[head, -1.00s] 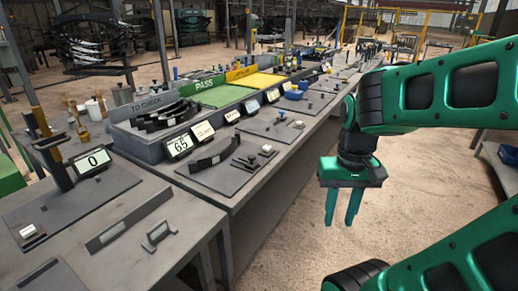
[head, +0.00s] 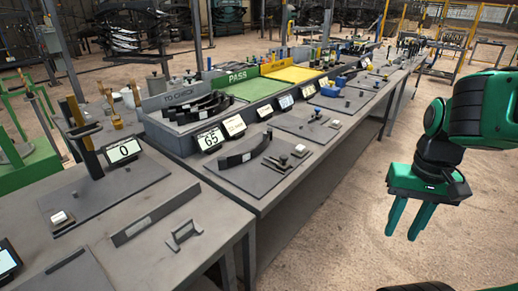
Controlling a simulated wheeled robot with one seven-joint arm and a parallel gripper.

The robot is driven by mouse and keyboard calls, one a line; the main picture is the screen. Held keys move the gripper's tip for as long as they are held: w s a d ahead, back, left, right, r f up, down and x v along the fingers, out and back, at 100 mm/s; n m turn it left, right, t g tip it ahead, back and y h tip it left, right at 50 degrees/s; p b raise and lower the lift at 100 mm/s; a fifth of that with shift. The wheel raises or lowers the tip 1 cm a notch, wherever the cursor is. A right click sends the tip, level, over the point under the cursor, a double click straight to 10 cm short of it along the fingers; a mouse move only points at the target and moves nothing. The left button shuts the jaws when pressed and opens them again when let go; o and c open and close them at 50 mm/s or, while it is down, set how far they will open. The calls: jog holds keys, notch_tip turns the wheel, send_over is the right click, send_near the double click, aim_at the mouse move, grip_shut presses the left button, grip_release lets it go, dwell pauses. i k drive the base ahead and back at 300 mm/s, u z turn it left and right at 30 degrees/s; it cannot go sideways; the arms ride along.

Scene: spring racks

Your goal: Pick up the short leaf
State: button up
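Several dark curved leaves (head: 205,107) lie side by side in the grey tray marked TO CHECK (head: 150,122). My gripper (head: 408,222) hangs at the right over the floor, apart from the bench and every leaf. Its two green fingers point down with a gap between them; it is open and empty.
The long grey bench (head: 290,205) runs from front left to far right. A green PASS tray (head: 245,88) and a yellow tray (head: 292,73) stand behind. A display reading 0 (head: 123,150) stands at left. The floor (head: 350,240) right of the bench is clear.

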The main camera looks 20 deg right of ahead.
aim_at(224, 163)
jog(key=i, duration=0.9)
jog(key=u, duration=0.05)
